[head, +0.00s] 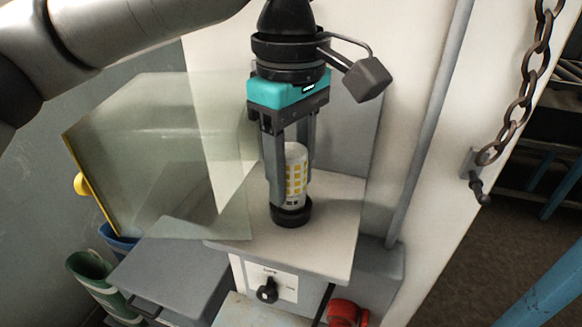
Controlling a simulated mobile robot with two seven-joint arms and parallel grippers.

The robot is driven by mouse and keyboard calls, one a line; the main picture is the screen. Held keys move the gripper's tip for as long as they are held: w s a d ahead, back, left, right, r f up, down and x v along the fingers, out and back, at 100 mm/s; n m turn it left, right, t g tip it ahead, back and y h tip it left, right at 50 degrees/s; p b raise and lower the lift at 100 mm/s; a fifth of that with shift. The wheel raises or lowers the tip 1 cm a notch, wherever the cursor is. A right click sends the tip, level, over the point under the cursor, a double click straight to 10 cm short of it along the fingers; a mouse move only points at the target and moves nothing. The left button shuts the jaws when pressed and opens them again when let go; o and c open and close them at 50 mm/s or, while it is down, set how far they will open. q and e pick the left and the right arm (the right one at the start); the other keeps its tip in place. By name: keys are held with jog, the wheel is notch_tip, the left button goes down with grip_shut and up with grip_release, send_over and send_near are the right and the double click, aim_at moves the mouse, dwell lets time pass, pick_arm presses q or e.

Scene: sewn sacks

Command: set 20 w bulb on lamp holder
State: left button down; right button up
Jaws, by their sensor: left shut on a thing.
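A white bulb with yellow squares (296,178) stands upright between the fingers of my left gripper (291,200). The gripper points down and is shut on the bulb from both sides. The bulb's lower end is directly over a black round lamp holder (290,217) on a light grey box top (325,235). The bulb and the holder look in contact, but I cannot tell whether the bulb is seated in it. The near finger hides part of the bulb. My right gripper is not in view.
A clear panel (150,150) stands left of the box. A black knob (267,291) is on the box's front, with a red part (345,313) below right. A grey pipe (428,130) and a hanging chain (525,90) are on the right. Boots (92,272) stand lower left.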

pick_arm(q)
jog(key=shift+f, duration=0.2)
jog(key=c, duration=0.7)
grip_release()
jog(key=shift+o, duration=0.2)
jog(key=shift+r, duration=5.55)
